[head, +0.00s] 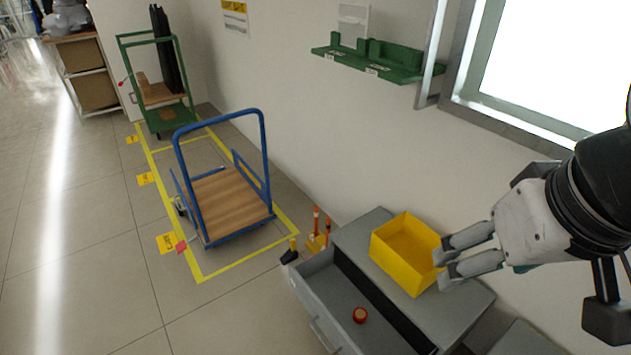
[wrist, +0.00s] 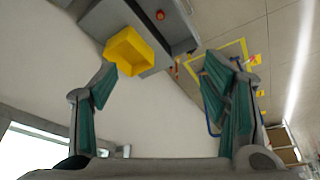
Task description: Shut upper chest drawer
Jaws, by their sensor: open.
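The upper chest drawer (head: 326,292) is pulled out from the grey chest (head: 468,304), with a dark gap behind its opening. A small red round object (head: 360,315) lies in the drawer; it also shows in the wrist view (wrist: 160,15). A yellow open bin (head: 408,252) stands on the chest top and shows in the wrist view (wrist: 130,50). The drawer's handle (head: 324,335) is on its front, facing lower left. My gripper (head: 440,268) is open and empty, at the right side of the yellow bin in the head view. Its green-padded fingers (wrist: 160,95) are spread in the wrist view.
A blue trolley (head: 225,195) stands inside yellow floor lines left of the chest. Orange-topped items (head: 317,230) and a dark yellow-handled item (head: 290,252) are on the floor by the drawer. A green wall shelf (head: 375,62) hangs above. Floor at lower left is clear.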

